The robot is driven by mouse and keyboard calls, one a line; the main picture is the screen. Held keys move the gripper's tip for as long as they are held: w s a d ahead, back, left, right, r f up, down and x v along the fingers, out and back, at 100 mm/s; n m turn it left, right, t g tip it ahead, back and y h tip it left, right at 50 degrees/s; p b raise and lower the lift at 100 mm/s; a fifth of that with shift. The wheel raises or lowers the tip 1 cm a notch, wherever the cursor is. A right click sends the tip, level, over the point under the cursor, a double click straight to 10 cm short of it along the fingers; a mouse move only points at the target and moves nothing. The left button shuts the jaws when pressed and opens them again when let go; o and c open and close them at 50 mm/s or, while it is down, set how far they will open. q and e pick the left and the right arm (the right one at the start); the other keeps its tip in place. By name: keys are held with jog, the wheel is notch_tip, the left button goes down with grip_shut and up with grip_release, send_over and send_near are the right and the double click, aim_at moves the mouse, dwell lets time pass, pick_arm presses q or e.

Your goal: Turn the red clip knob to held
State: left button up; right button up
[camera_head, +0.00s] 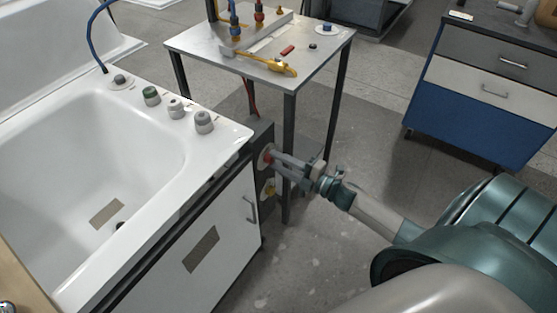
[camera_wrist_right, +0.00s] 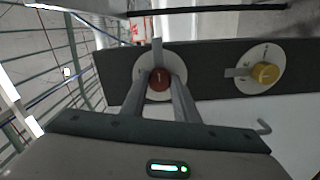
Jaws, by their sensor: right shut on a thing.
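The red clip knob (camera_wrist_right: 159,80) sits on a pale round dial plate on a dark panel in the right wrist view. In the head view the red knob (camera_head: 265,159) shows on the dark end panel of the white bathtub unit. My right gripper (camera_head: 276,158) reaches it from the right; in the right wrist view its fingers (camera_wrist_right: 160,88) are on both sides of the knob, shut on it. A pale tab stands at the top of the dial plate. The dial lettering is too small to read. My left gripper is not in view.
A yellow knob (camera_wrist_right: 265,73) on its own plate is close beside the red one. A metal table (camera_head: 325,52) with tools stands behind the panel. A blue and grey cabinet (camera_head: 470,115) is at the right. The floor between is clear.

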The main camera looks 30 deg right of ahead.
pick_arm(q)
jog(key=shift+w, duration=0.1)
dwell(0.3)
pick_arm(e)
jog(key=o, duration=1.1)
jog(key=shift+c, duration=0.2)
jog(key=shift+s, duration=0.1)
jog(key=shift+s+d, duration=0.25)
jog(key=shift+s, duration=0.3)
pick_arm(q)
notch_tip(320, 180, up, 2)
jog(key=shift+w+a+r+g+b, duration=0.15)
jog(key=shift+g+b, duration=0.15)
jog(key=shift+b, duration=0.6)
pick_arm(e)
jog(key=v, duration=1.6)
